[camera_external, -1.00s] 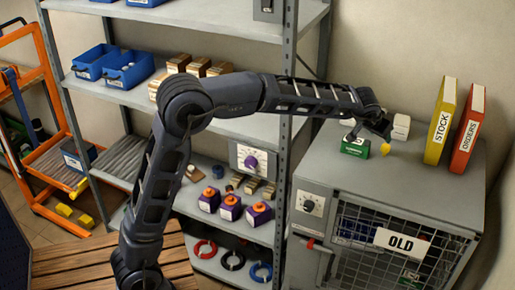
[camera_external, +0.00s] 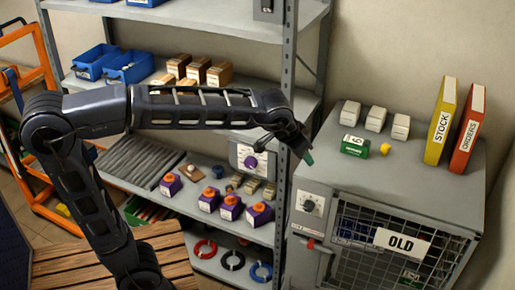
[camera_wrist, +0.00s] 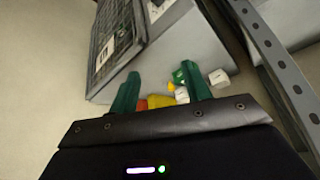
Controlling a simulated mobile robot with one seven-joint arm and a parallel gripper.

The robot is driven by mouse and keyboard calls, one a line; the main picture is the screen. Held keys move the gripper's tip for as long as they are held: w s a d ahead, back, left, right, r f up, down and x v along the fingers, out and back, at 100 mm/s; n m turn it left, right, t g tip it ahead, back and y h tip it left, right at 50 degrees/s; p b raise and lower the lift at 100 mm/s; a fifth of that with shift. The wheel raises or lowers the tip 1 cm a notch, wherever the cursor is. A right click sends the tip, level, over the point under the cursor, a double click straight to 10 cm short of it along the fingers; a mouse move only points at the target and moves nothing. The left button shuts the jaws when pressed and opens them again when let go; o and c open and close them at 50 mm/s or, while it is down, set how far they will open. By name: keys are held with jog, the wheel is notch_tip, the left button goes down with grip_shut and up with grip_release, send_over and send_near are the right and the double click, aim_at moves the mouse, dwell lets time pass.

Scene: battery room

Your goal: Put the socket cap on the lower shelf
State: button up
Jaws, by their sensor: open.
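A small yellow piece (camera_external: 385,149), which looks like the socket cap, lies on the grey cabinet's top (camera_external: 400,180), right of a green box (camera_external: 355,146). It also shows in the wrist view (camera_wrist: 171,87) beside the green box. My gripper (camera_external: 307,157) is left of it, in front of the shelf post at the cabinet's left edge, and apart from it. In the wrist view, the two green fingers (camera_wrist: 161,92) are spread with nothing held between them. The shelf rack's lower shelf (camera_external: 180,198) holds purple blocks with orange tops (camera_external: 208,199).
Three white boxes (camera_external: 375,117) stand behind the green box. Yellow (camera_external: 440,120) and red (camera_external: 467,130) binders stand at the right. The rack's upright post (camera_external: 283,190) separates shelves and cabinet. Cable rings (camera_external: 232,260) occupy the bottom shelf.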

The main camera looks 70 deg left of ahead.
jog(key=s+d+f+m, duration=0.1)
jog(key=s+f, duration=0.2)
jog(key=s, duration=1.1)
jog(key=shift+d+g+h, duration=0.3)
jog(key=shift+d+h, duration=0.1)
jog(key=shift+o, duration=0.5)
jog(key=s+d+f+m+h, duration=0.1)
jog(key=s+f, duration=0.6)
jog(key=s, duration=0.6)
jog(key=shift+s+d+g, duration=0.25)
jog(key=shift+d+g, duration=0.05)
jog(key=shift+d, duration=0.1)
